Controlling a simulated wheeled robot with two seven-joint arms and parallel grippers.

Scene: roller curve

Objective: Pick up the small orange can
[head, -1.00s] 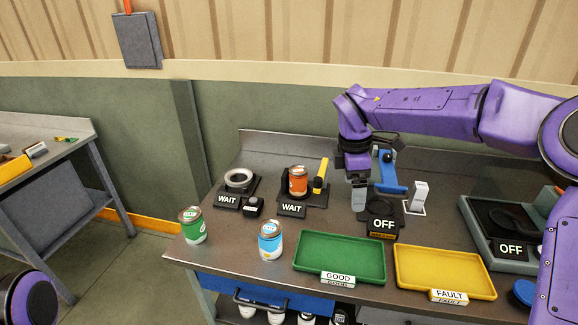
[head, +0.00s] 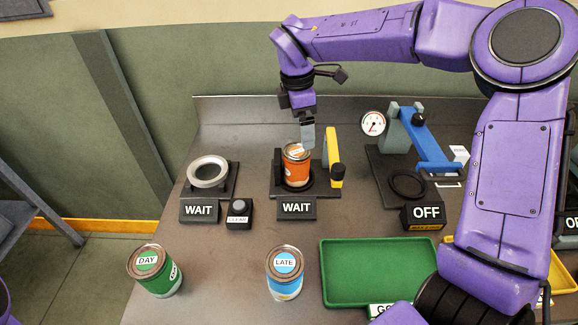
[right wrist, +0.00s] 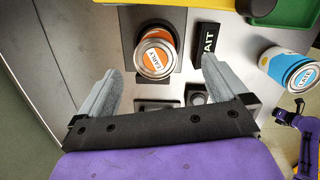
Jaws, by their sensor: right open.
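The small orange can (head: 297,170) stands upright on a black fixture base beside a yellow lever, behind a WAIT sign. It also shows in the right wrist view (right wrist: 158,50), with its labelled lid towards the camera. My right gripper (head: 307,135) is just above and behind the can in the head view. In the right wrist view its two fingers (right wrist: 160,85) are spread wide, with the can beyond the tips and between their lines. Nothing is held. My left gripper does not show.
A yellow lever (head: 333,155) stands close right of the can. A grey ring fixture (head: 208,172) is to the left. A green DAY can (head: 155,272) and a blue LATE can (head: 284,275) stand in front. A green tray (head: 335,290) and a blue-handled press (head: 425,140) are right.

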